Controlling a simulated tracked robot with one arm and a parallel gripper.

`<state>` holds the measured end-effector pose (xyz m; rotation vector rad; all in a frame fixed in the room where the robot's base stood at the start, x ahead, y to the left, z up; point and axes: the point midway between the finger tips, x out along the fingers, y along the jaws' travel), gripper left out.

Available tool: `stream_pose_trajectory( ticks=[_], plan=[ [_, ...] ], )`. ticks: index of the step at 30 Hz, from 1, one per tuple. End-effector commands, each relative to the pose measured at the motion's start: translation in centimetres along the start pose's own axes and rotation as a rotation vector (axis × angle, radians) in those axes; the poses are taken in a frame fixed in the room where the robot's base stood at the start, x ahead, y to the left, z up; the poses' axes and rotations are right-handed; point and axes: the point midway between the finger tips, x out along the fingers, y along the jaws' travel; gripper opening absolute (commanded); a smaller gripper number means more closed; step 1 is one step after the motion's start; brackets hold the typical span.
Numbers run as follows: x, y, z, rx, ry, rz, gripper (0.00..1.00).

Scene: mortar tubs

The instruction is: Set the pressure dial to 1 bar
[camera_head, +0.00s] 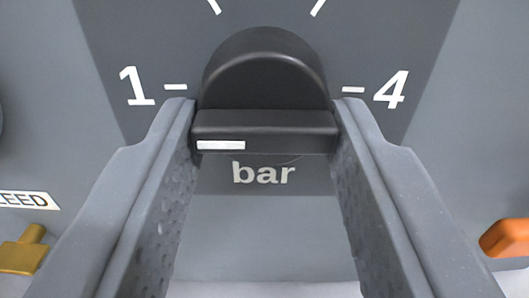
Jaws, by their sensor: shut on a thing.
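The black pressure dial (265,70) is in the upper middle of the head camera view, on a dark scale panel (130,45). Its raised grip bar lies level across the knob. The white mark (221,145) is on the bar's left end, on the side of the "1" (136,86) and its tick. The "4" (391,90) and its tick are on the right, and "bar" (264,173) is printed below. My gripper (265,132) is shut on the grip bar, one finger at each end. The numbers at the two upper ticks are out of view.
An orange handle (507,238) sticks in at the right edge. A brass-coloured part (24,252) is at the lower left, under a white label ending in "LEED" (28,199). The grey panel below the dial is bare.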

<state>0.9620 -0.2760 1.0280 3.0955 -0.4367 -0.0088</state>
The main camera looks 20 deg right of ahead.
Motion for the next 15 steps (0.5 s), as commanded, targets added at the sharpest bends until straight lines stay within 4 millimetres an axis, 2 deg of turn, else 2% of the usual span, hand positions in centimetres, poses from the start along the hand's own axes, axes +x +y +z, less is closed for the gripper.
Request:
stream_pose_trajectory(
  ticks=[8, 9, 10, 15],
  plan=[
    [-0.02, -0.05, -0.16, 0.0, 0.003, 0.0, 0.14],
    [-0.02, -0.04, -0.18, 0.0, 0.004, 0.0, 0.48],
    [-0.02, -0.04, -0.18, 0.0, 0.004, 0.0, 0.56],
    [-0.02, -0.01, -0.19, 0.0, 0.004, 0.0, 0.58]
  ],
)
